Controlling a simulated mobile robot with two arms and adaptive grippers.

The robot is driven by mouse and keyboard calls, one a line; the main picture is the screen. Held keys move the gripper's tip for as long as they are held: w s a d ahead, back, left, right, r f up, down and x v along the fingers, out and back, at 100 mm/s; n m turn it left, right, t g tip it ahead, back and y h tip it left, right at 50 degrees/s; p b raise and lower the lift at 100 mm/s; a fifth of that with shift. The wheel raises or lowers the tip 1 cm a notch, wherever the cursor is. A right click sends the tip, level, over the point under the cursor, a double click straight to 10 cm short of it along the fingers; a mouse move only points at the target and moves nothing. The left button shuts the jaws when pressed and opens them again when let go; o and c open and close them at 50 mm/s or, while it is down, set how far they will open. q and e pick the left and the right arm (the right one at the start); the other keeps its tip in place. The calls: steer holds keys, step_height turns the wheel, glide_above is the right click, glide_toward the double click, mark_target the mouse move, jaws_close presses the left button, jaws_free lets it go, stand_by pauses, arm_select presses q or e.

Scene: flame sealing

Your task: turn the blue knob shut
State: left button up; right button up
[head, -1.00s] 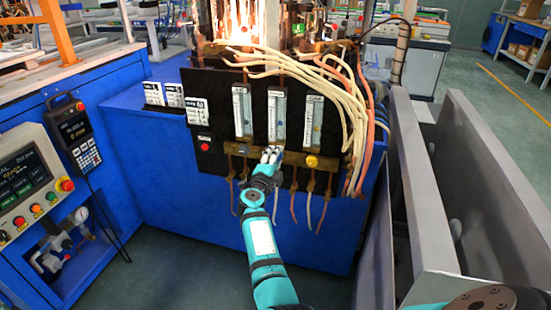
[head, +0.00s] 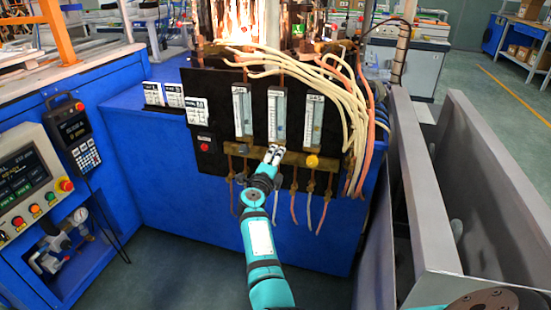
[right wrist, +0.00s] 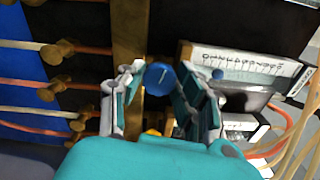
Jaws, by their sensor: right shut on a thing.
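The blue knob (right wrist: 160,78) shows in the right wrist view between the two fingers of my right gripper (right wrist: 162,80). It has a round blue face with a thin pale line slanting across it. In the head view my right gripper (head: 273,155) is at the brass bar (head: 295,157) on the black panel, below the middle flow tube. It hides the blue knob there. The gripper is shut on the knob. My left gripper is not in view.
A yellow knob (head: 312,161) sits close by on the right. Flow tubes (head: 280,115) stand just above the gripper. Cream hoses (head: 335,90) drape over the panel's right side, and copper pipes (head: 296,190) hang below. A grey metal guard (head: 470,190) stands at the right.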

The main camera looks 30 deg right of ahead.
steer(key=shift+f, duration=0.15)
steer(key=o, duration=1)
steer(key=shift+o, duration=0.7)
steer(key=shift+n, duration=0.3)
